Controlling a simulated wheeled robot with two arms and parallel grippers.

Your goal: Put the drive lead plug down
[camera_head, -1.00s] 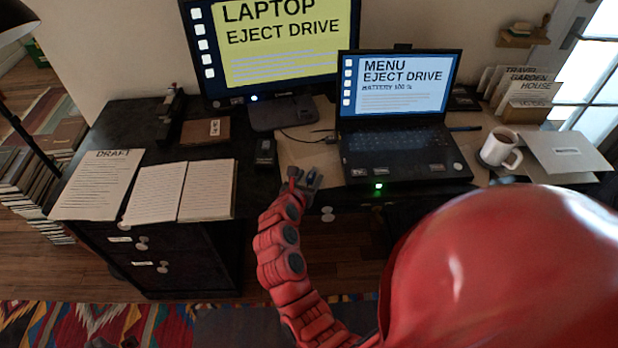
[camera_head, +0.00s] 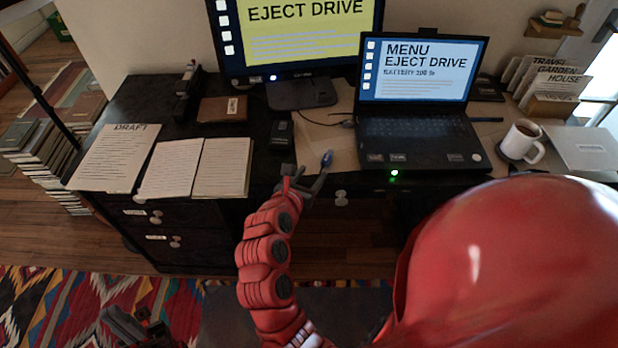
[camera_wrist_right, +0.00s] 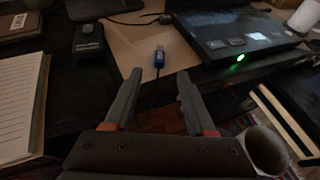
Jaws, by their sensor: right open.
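My left gripper (camera_head: 136,327) is low at the left, over the rug, partly cut off and too dark to read.
The laptop (camera_head: 415,140) with a green light stands right of the plug. A black box (camera_head: 281,134) and written pages (camera_head: 222,168) lie to the left. A monitor (camera_head: 300,40) stands behind, and a mug (camera_head: 520,143) stands at the right. Brown paper (camera_head: 335,133) covers the middle.

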